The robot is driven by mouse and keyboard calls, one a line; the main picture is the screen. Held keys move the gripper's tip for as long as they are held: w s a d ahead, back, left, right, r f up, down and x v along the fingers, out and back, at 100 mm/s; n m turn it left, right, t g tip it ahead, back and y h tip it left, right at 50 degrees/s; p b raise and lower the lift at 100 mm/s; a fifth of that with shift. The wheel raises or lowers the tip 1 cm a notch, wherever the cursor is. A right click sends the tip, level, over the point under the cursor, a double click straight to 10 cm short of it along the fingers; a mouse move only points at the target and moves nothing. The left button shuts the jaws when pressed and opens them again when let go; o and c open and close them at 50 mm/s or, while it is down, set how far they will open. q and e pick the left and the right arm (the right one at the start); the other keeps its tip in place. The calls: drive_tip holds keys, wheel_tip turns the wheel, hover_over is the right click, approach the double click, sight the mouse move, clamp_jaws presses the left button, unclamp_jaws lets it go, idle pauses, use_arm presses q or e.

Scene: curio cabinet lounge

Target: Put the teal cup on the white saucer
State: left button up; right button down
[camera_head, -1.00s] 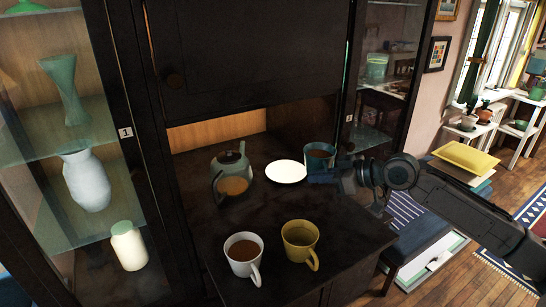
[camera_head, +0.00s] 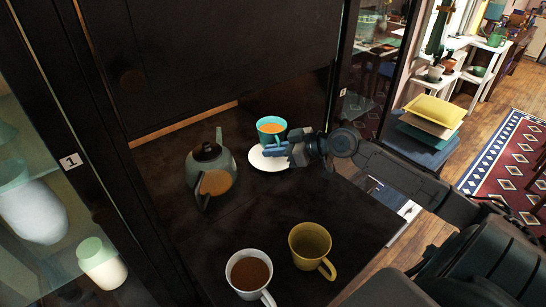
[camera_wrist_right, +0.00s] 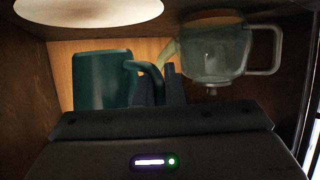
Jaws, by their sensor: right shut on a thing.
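The teal cup (camera_head: 271,137), with brown liquid inside, is upright at the far side of the white saucer (camera_head: 260,170) in the head view. My right gripper (camera_head: 284,148) is shut on the cup's handle, from the right. The right wrist view is upside down; the teal cup (camera_wrist_right: 103,80) shows there, with its handle at the gripper's fingers (camera_wrist_right: 160,88). The white saucer (camera_wrist_right: 90,10) is at the top edge there, with a visible gap between it and the cup, so the cup is held above it. My left gripper is not in view.
A grey-green teapot (camera_head: 222,165) stands left of the saucer. A white cup (camera_head: 249,272) and a yellow cup (camera_head: 310,245) stand at the front of the dark shelf (camera_head: 180,260). The shelf's middle is clear. Cabinet walls close in the back.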

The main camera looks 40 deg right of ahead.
sight(273, 171)
wheel_tip(273, 171, down, 4)
drive_tip(key=shift+w+r+p, duration=0.15)
drive_tip(key=shift+r+p, duration=0.1)
drive_tip(key=shift+p, duration=0.3)
drive_tip(key=shift+f, duration=0.4)
drive_tip(key=c, duration=1.5)
unclamp_jaws()
drive_tip(key=shift+c, duration=0.2)
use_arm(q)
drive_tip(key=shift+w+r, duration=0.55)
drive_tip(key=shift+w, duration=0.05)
use_arm(e)
drive_tip(key=shift+r, duration=0.1)
